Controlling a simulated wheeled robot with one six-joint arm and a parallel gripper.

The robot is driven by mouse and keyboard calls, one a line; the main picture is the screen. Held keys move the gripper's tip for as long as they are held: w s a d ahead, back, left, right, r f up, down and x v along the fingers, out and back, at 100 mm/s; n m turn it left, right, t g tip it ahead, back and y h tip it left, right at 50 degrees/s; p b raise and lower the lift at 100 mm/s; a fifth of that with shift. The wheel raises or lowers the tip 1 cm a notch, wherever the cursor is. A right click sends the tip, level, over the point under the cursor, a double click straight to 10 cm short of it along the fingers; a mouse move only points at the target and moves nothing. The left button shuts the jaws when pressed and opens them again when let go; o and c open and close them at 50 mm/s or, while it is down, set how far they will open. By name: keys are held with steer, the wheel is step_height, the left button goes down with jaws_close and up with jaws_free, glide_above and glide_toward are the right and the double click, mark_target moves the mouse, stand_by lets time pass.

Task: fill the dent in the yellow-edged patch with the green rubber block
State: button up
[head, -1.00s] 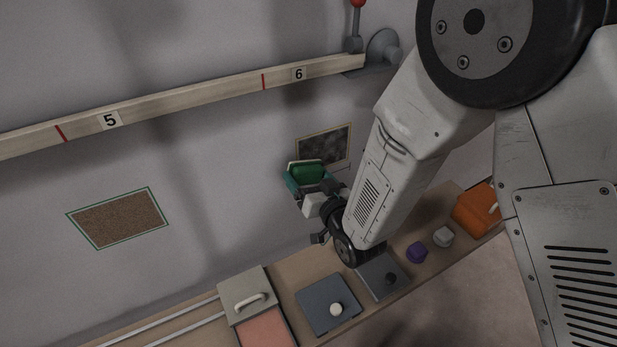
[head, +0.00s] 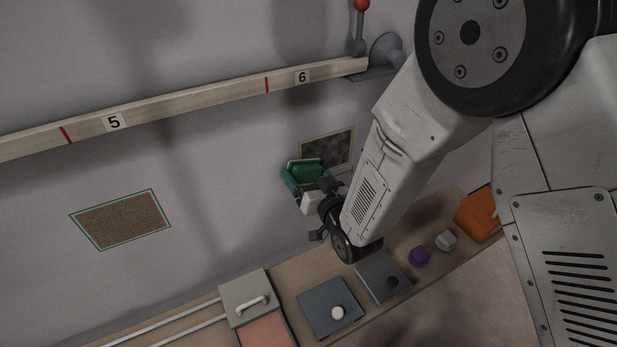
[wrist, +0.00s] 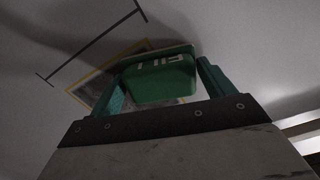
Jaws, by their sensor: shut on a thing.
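My gripper (head: 304,176) is shut on the green rubber block (head: 305,168), which also fills the middle of the wrist view (wrist: 160,78) between the two teal fingers. The block's edge carries pale lettering. The yellow-edged patch (head: 327,147) is a dark, mottled rectangle on the grey wall, just right of and behind the block in the head view. In the wrist view the patch (wrist: 90,88) shows behind the block, which covers most of it. The dent cannot be made out. I cannot tell whether the block touches the wall.
A green-edged brown patch (head: 122,219) is on the wall at left. A numbered wooden rail (head: 200,101) runs above, ending near a red-knobbed lever (head: 361,25). The bench below holds two grey lidded plates (head: 330,306), a purple piece (head: 419,257), a white piece (head: 446,241) and an orange box (head: 478,214).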

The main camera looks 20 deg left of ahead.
mark_target(343, 143)
steer(key=shift+w+d, duration=1.55)
steer(key=shift+w, duration=0.3)
steer(key=shift+w+d, duration=1.6)
steer(key=shift+w, duration=0.25)
steer(key=shift+w+d, duration=1.55)
steer(key=shift+w, duration=0.3)
steer(key=shift+r, duration=0.95)
steer(key=shift+s+a, duration=1.6)
steer(key=shift+s, duration=0.3)
steer(key=shift+s+a, duration=1.55)
steer(key=shift+s, duration=0.3)
steer(key=shift+s+a, duration=1.6)
steer(key=shift+s, duration=0.3)
steer(key=shift+r, duration=0.8)
steer(key=shift+w+d+r, duration=0.1)
steer(key=shift+w+d, duration=0.4)
steer(key=shift+w, duration=0.15)
steer(key=shift+w+d+r, duration=0.1)
steer(key=shift+w+d, duration=0.35)
steer(key=shift+w, duration=0.2)
steer(key=shift+w+d+f, duration=0.1)
steer(key=shift+w+d, duration=1.4)
steer(key=shift+w, duration=0.2)
steer(key=shift+w+d+f, duration=0.1)
steer(key=shift+w+d, duration=1.35)
steer(key=shift+w, duration=0.25)
